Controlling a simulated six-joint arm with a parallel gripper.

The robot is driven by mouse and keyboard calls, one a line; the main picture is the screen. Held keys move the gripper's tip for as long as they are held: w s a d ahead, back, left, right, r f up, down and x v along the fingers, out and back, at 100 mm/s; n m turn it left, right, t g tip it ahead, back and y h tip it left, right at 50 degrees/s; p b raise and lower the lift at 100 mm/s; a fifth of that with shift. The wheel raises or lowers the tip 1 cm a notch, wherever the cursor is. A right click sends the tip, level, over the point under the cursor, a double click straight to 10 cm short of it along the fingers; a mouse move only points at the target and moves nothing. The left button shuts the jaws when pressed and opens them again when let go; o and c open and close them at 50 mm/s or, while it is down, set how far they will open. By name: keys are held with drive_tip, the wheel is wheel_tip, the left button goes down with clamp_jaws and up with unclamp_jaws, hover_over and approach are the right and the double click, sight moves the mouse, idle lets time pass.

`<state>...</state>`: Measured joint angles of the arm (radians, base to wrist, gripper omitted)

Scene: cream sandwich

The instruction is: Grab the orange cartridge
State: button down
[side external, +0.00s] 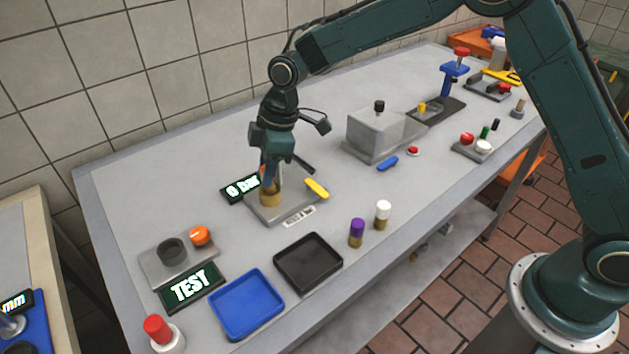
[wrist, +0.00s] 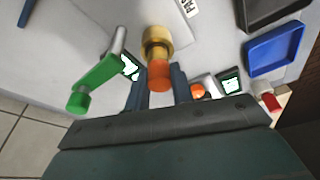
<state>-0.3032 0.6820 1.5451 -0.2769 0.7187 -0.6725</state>
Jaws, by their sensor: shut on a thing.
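The orange cartridge (wrist: 159,76) has an orange cap and a brass body. In the wrist view it lies between the two fingers of my gripper (wrist: 160,88), which are shut on its orange end. In the side view the brass body (side external: 270,198) of the cartridge stands upright on a grey fixture plate (side external: 283,212), with my gripper (side external: 269,180) directly above it. The fingers hide much of the orange cap there. Whether the brass end is seated in a socket or only touches the plate, I cannot tell.
A yellow handle (side external: 317,188) and a "0 bar" display (side external: 241,188) flank the fixture. A green-handled lever (wrist: 95,75) is close left in the wrist view. Purple-capped (side external: 357,230) and white-capped (side external: 383,212) cartridges, a black tray (side external: 337,264) and a blue tray (side external: 279,318) stand in front.

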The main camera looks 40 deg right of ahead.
wheel_tip(320, 180, up, 18)
idle(0.5)
drive_tip(key=shift+s+f, duration=0.1)
drive_tip(key=shift+f, duration=0.05)
idle(0.4)
